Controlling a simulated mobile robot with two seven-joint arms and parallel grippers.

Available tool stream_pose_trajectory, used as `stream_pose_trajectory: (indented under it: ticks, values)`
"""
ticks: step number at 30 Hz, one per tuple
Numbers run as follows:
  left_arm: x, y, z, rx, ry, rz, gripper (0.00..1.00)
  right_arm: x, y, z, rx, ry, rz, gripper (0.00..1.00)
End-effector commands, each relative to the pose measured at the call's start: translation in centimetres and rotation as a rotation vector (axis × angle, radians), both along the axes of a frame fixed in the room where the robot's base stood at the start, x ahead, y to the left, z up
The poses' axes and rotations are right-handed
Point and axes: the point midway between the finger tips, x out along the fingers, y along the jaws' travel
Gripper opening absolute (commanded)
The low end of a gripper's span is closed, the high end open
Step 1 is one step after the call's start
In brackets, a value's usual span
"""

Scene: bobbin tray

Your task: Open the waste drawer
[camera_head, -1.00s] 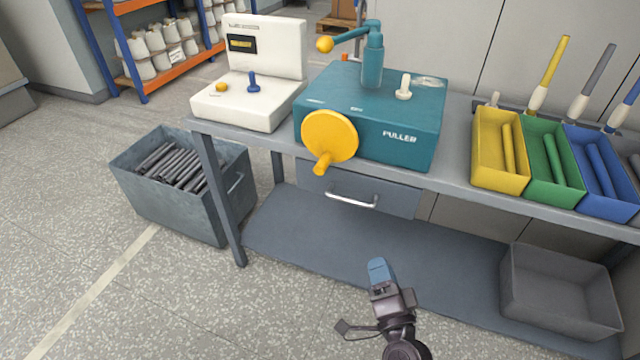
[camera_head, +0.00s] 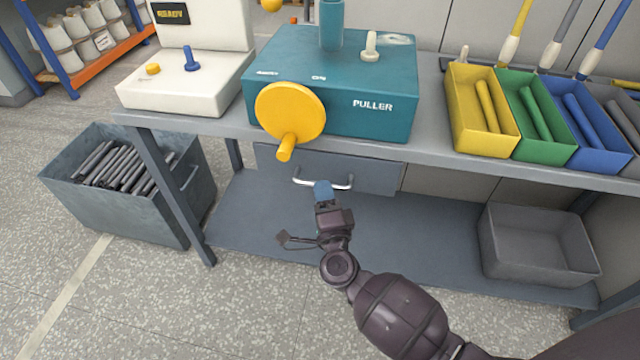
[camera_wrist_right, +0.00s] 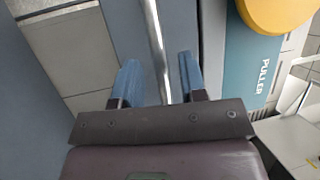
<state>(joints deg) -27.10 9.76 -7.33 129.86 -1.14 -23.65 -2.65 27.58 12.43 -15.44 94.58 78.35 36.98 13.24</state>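The grey drawer (camera_head: 375,175) sits under the bench top, below the teal puller machine. Its front looks flush under the bench. Its pale metal bar handle (camera_head: 303,182) runs across the front. My right gripper (camera_head: 323,186) reaches up to the handle from the front, and its blue fingertips hide part of the bar. In the right wrist view, the two blue fingers (camera_wrist_right: 159,78) are apart, and the handle bar (camera_wrist_right: 155,35) runs into the gap between them. I cannot tell whether either finger touches it. My left gripper is not in view.
The puller (camera_head: 335,85) has a yellow crank wheel (camera_head: 291,108) whose knob hangs just above the drawer. A bin of dark rods (camera_head: 120,215) stands left of the bench. A grey tray (camera_head: 540,255) lies on the lower shelf at right. The shelf (camera_head: 260,215) is clear below the drawer.

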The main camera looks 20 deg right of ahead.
Motion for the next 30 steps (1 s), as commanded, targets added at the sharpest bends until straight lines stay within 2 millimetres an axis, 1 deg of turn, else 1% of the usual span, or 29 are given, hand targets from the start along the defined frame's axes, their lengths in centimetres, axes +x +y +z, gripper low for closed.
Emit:
stream_pose_trajectory:
  ticks: [1,3,7,11,18,20,24,26,30]
  values:
    - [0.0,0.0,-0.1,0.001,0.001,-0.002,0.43,0.7,-0.2,0.0,-0.001,0.0,0.0,0.39]
    - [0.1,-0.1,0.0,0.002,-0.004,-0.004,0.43,1.4,-0.3,0.1,-0.002,0.001,0.0,0.39]
    - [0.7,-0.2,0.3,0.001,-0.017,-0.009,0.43,2.3,-0.5,0.4,-0.002,0.0,0.0,0.39]
    - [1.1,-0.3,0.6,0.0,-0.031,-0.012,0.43,2.7,-0.5,0.4,-0.001,0.001,0.0,0.39]
    - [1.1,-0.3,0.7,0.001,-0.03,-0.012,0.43,2.7,-0.6,0.5,-0.001,0.001,0.0,0.39]
    - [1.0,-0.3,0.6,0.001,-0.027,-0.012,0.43,2.7,-0.5,0.5,-0.001,0.0,0.0,0.29]
    - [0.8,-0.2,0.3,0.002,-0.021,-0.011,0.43,2.7,-0.5,0.5,-0.001,0.0,0.0,0.08]
    - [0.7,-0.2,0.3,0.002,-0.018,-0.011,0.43,2.7,-0.5,0.5,-0.001,0.0,0.0,0.0]
    - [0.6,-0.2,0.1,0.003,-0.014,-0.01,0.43,2.7,-0.5,0.5,-0.001,0.0,0.0,0.0]
